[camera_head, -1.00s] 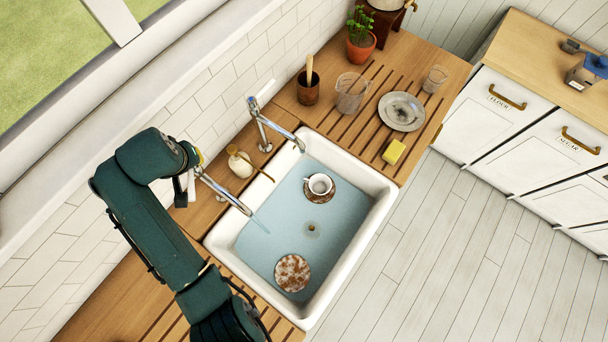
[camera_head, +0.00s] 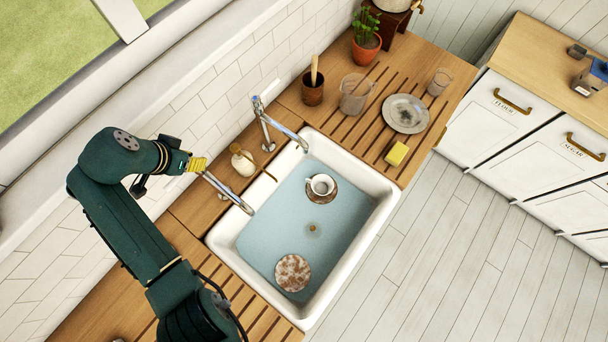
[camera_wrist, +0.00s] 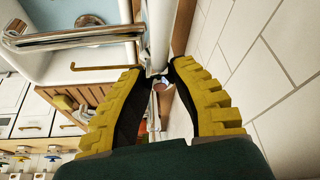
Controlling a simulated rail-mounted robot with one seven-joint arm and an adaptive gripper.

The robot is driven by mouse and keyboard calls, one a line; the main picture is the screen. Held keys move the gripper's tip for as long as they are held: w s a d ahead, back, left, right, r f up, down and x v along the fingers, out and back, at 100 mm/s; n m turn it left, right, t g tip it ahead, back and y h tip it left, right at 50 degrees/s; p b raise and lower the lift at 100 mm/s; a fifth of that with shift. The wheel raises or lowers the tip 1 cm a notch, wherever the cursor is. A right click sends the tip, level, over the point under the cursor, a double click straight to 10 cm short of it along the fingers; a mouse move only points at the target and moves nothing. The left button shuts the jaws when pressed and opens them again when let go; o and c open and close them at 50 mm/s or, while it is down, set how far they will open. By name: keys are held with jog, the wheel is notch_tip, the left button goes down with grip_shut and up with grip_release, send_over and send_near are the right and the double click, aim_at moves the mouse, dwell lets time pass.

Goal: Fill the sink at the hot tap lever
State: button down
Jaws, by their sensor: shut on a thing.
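The white sink (camera_head: 345,245) holds bluish water (camera_head: 290,210). A cup (camera_head: 321,185) on a saucer and a soiled plate (camera_head: 292,272) are in it. The near chrome tap (camera_head: 228,192) has its spout over the sink's left edge; I see no stream from it now. My gripper (camera_head: 203,165) is at this tap's wall end. In the wrist view its yellow-padded fingers (camera_wrist: 158,72) are closed around the foot of a pale upright bar, the tap lever (camera_wrist: 161,30). The exact contact is partly hidden. No label shows which tap is hot.
The far tap (camera_head: 268,125) and a soap bottle (camera_head: 242,160) stand close beyond my gripper. A brown cup (camera_head: 312,90), glass jug (camera_head: 355,92), grey plate (camera_head: 405,114) and yellow sponge (camera_head: 396,153) are on the drainboard. The tiled wall (camera_wrist: 285,70) is close beside my fingers.

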jog(key=shift+f, duration=0.15)
jog(key=c, duration=0.9)
grip_release()
jog(key=shift+s, duration=0.1)
jog(key=v, duration=1.2)
jog(key=shift+d, duration=0.1)
